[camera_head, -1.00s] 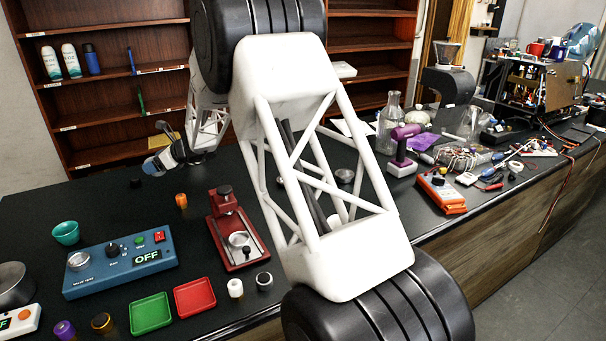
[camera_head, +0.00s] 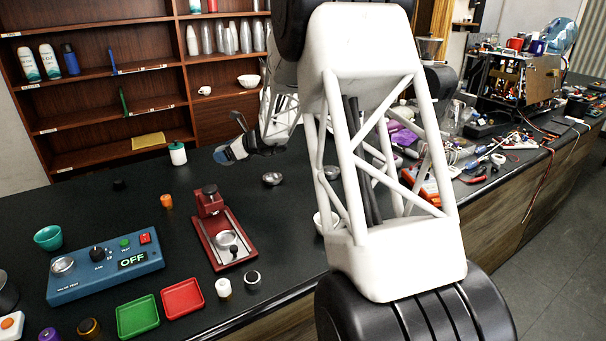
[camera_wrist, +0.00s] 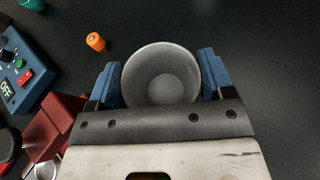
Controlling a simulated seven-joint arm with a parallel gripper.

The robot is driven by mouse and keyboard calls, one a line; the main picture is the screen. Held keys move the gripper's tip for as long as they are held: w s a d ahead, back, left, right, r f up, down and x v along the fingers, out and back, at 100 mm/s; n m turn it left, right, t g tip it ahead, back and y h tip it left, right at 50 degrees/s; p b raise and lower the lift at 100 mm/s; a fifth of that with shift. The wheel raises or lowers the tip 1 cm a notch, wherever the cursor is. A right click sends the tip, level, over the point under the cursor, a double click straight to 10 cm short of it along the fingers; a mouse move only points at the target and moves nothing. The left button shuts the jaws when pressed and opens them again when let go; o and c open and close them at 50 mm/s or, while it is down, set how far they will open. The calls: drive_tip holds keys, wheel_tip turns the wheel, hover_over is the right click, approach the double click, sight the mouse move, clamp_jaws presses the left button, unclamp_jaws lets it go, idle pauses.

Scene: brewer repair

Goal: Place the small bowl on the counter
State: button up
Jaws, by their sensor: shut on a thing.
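My gripper (camera_wrist: 160,62) has its two blue fingers on opposite sides of a small round grey bowl (camera_wrist: 160,85) in the wrist view and is shut on it. The bowl's open side faces the wrist camera and it looks empty. How high the bowl is above the counter is hard to tell. Another small metal bowl (camera_head: 273,179) rests on the counter right of my gripper.
An orange cylinder (camera_head: 166,201), a red press (camera_head: 222,235) and a blue control box (camera_head: 105,268) stand nearer, with a teal bowl (camera_head: 48,238) at the left. A green-lidded jar (camera_head: 178,154) stands left of my gripper. Bare counter lies between the jar and the press.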

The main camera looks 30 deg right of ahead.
drive_tip(key=s+d+m+t+h, duration=0.2)
drive_tip(key=s+d+m+h, duration=0.1)
drive_tip(key=s+d, duration=2.3)
drive_tip(key=d+m, duration=0.1)
drive_tip(key=d, duration=0.2)
drive_tip(key=shift+d+t+h, duration=0.3)
drive_tip(key=shift+t+h, duration=0.1)
drive_tip(key=shift+f, duration=0.2)
drive_tip(key=shift+f, duration=3)
drive_tip(key=shift+f, duration=1.9)
drive_tip(key=shift+f, duration=0.15)
drive_tip(key=o, duration=1)
drive_tip(key=shift+c, duration=0.2)
